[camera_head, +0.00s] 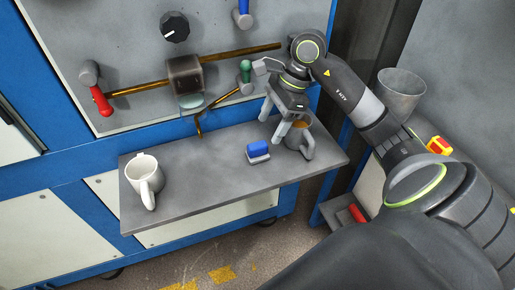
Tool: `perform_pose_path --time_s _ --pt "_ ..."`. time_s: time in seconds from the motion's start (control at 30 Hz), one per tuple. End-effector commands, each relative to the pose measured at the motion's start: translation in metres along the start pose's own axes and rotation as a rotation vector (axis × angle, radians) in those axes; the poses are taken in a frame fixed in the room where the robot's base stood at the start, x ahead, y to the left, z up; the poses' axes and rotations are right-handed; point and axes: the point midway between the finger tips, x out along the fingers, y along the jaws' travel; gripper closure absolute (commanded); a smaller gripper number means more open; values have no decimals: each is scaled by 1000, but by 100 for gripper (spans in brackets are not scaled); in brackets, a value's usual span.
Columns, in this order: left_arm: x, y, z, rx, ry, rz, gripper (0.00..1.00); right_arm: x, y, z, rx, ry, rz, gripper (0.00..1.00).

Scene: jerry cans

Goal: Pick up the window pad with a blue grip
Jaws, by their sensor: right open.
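The window pad (258,152) has a blue grip on top and a pale grey base. It lies on the grey shelf (205,165), right of the shelf's middle. My right gripper (272,121) is open and empty. In the picture it is above and slightly right of the pad, apart from it, with its fingers pointing down. My left gripper is not in view.
A grey container (303,143) stands right of the pad, partly hidden by my right gripper. A white mug (146,178) stands at the shelf's left end. The shelf between mug and pad is clear.

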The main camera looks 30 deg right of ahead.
Motion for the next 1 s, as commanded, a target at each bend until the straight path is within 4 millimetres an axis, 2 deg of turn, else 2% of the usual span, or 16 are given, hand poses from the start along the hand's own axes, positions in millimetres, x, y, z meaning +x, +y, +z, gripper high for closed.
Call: perform_pose_path --time_s 0.1,0.27,0.43,0.63,0.8,1.0 --pt "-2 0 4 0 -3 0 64 18 1 1 1 -4 3 35" --pt "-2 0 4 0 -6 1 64 31 0 1 1 -2 1 35" --pt "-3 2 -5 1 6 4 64 39 1 3 1 -3 2 35" --pt "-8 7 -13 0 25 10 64 62 2 8 1 -5 3 35" --pt "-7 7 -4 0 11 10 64 81 2 7 1 -4 3 35" --pt "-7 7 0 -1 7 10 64 85 2 6 1 -1 0 35"
